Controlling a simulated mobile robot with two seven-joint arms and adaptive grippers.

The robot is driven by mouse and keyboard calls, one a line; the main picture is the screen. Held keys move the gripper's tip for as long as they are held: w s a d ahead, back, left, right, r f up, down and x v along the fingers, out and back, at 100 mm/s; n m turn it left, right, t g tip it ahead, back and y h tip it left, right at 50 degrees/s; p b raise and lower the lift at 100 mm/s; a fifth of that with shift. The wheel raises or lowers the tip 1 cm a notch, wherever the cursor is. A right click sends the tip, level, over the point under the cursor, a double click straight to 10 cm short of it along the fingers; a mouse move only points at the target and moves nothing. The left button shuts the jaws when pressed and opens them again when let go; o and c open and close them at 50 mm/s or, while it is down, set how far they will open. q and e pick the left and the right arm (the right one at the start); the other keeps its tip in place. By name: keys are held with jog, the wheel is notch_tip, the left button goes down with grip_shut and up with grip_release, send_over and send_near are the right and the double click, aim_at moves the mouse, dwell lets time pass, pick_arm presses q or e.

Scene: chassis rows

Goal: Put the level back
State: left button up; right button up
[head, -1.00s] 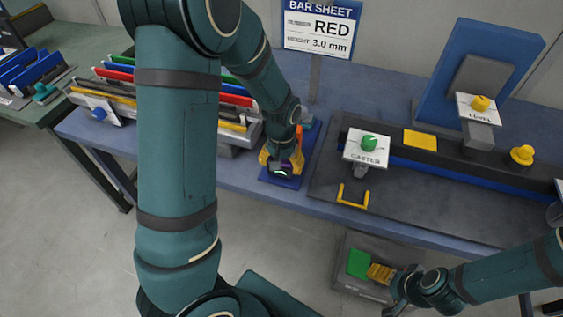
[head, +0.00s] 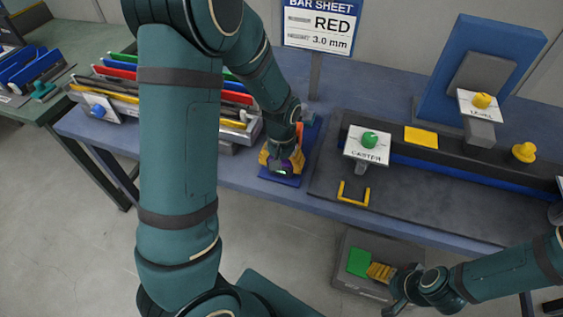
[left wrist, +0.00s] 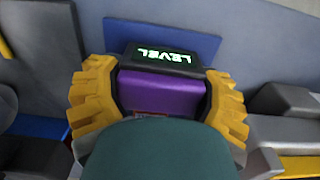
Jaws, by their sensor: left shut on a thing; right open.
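The level (left wrist: 152,90) is a purple block with a black top part whose lit green display reads LEVEL, in the left wrist view. My left gripper (left wrist: 158,100) is shut on it, with yellow fingers on both sides. In the head view the left gripper (head: 281,163) is low over a blue mat (head: 310,140) on the table. The level's display (head: 281,171) shows small between the fingers. Whether the level touches the mat is hard to tell. My right gripper (head: 392,291) is open beside a grey box at the lower right.
A rack of coloured bars (head: 115,92) is at left. The grey box (head: 352,287) on the floor holds green and yellow pieces.

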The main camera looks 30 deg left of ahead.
pick_arm(q)
jog(key=shift+f, duration=0.1)
jog(key=o, duration=1.2)
jog(key=shift+o, duration=0.2)
notch_tip(320, 180, up, 12)
